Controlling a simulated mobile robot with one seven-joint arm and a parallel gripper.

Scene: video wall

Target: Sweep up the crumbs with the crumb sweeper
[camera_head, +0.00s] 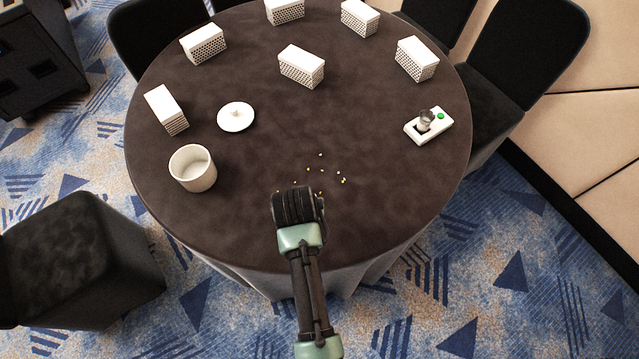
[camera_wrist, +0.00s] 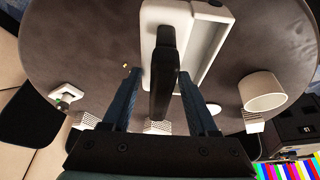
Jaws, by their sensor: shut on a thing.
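The yellowish crumbs (camera_head: 322,170) lie scattered on the dark round tablecloth, just beyond and to the right of my gripper (camera_head: 298,203). One crumb (camera_wrist: 125,66) shows to the left of the sweeper in the wrist view. The crumb sweeper (camera_wrist: 208,42) is a white block with a dark upright handle (camera_wrist: 163,80). My gripper (camera_wrist: 160,76) is shut on that handle, one finger on each side. In the head view my wrist and gripper hide the sweeper. Whether its underside touches the cloth cannot be told.
A white pot (camera_head: 193,168) stands left of my gripper, with a round white lid (camera_head: 236,117) beyond it. A white device with a green button (camera_head: 430,125) is at the right. Several white perforated boxes (camera_head: 301,67) stand around the far side.

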